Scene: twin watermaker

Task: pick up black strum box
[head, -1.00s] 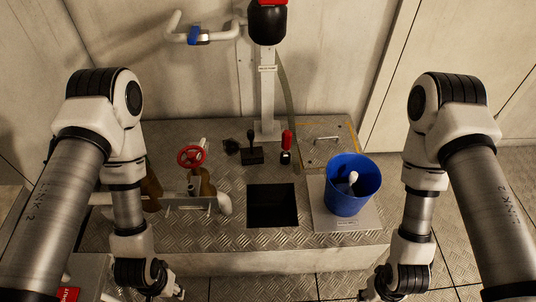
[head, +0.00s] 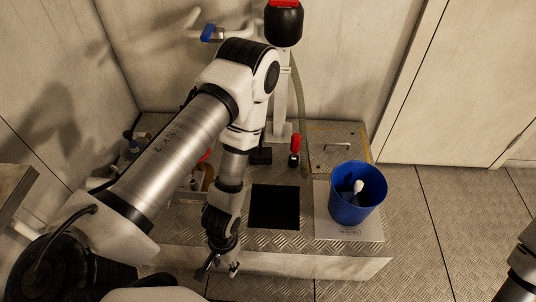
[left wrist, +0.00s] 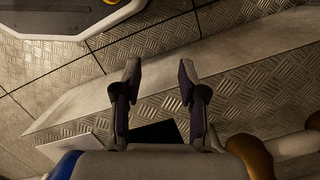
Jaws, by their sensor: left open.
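A small black box-like object with an upright handle (head: 261,155) stands on the metal deck behind the square opening, partly behind my left arm. I cannot tell for sure whether it is the strum box. My left gripper (head: 221,268) is open and empty, pointing down at the front edge of the deck, well in front of and apart from that object. In the left wrist view its two fingers (left wrist: 159,80) are spread with nothing between them. My right gripper is out of view; only part of my right arm shows at the lower right.
The dark square opening (head: 274,207) lies in the deck (head: 265,240). A blue bucket (head: 350,198) with a white object inside stands on a grey plate (head: 365,228). A red-and-black item (head: 295,150) stands behind the opening.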

